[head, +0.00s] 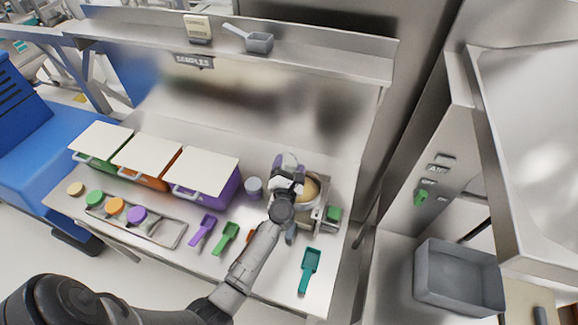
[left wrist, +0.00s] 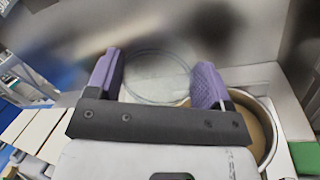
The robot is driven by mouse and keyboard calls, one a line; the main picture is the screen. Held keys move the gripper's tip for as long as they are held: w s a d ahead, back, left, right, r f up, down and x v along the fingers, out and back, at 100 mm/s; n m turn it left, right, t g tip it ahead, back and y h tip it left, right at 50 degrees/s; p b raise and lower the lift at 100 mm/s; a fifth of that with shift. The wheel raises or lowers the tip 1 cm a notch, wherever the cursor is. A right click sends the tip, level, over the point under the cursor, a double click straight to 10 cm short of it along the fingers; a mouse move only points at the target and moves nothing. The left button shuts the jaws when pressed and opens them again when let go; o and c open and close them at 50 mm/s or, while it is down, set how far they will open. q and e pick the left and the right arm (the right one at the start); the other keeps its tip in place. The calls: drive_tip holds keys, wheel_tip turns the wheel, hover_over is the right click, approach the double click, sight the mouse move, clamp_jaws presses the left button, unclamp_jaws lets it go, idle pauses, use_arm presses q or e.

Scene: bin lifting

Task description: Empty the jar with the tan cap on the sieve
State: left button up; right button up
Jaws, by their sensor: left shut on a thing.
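My left gripper (head: 287,172) is over the left part of the round sieve (head: 318,199). Its purple fingers (left wrist: 155,85) are shut on a clear jar (left wrist: 155,70), whose round outline shows between them. The jar (head: 291,160) is mostly hidden by the gripper in the head view; its tilt and contents I cannot tell. The metal rim of the sieve (left wrist: 268,125) shows at the right in the left wrist view, with tan material inside. A tan cap (head: 76,189) lies alone at the table's left end. My right gripper is not in view.
A metal tray (head: 165,235) holds jars with green, orange and purple caps. Three lidded bins (head: 205,170) stand behind it. A grey cylinder (head: 253,188) is left of the sieve. Purple, green and teal scoops (head: 311,262) lie in front. A green block (head: 333,214) sits at right.

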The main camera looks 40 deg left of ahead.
use_arm(q)
drive_tip(key=n, duration=0.3)
drive_tip(key=n+g, duration=0.1)
drive_tip(key=n, duration=0.1)
drive_tip(key=shift+w+d+f, duration=0.1)
drive_tip(key=shift+d+f, duration=0.1)
drive_tip(key=shift+d, duration=0.1)
drive_tip(key=shift+f+n+g, duration=0.2)
drive_tip(key=shift+n+g, duration=0.1)
drive_tip(key=shift+n, duration=0.8)
drive_tip(key=shift+p, duration=0.3)
